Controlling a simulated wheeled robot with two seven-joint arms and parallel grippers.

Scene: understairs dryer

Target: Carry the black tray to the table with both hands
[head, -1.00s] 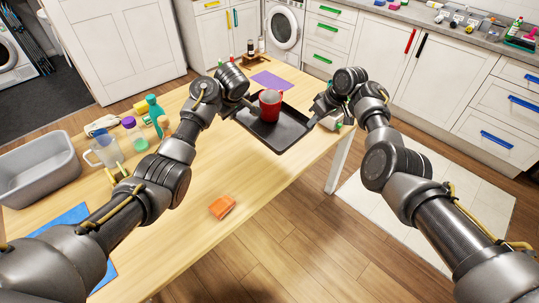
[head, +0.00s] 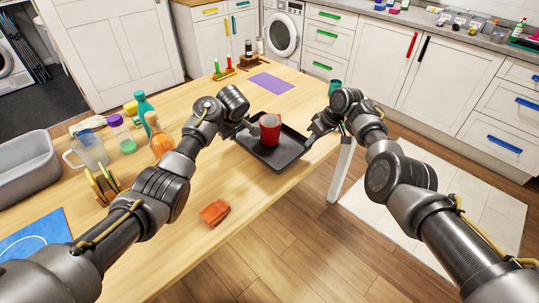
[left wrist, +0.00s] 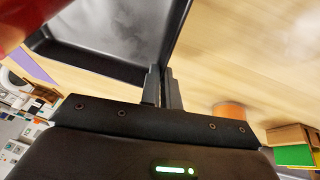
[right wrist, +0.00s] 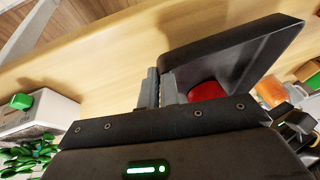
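The black tray (head: 284,157) is level over the right part of the wooden table (head: 190,240), near its edge. I cannot tell for sure whether it touches the tabletop. A red mug (head: 270,128) stands upright on it. My left gripper (head: 251,129) is shut on the tray's left rim; in the left wrist view the rim runs between the fingers (left wrist: 162,88). My right gripper (head: 312,138) is shut on the opposite rim; in the right wrist view the fingers (right wrist: 159,88) pinch the tray wall (right wrist: 235,45).
A purple mat (head: 271,83) lies behind the tray. An orange sponge-like block (head: 214,212) lies in front. Bottles (head: 145,108), a clear jug (head: 88,152) and a grey basin (head: 25,168) are on the left.

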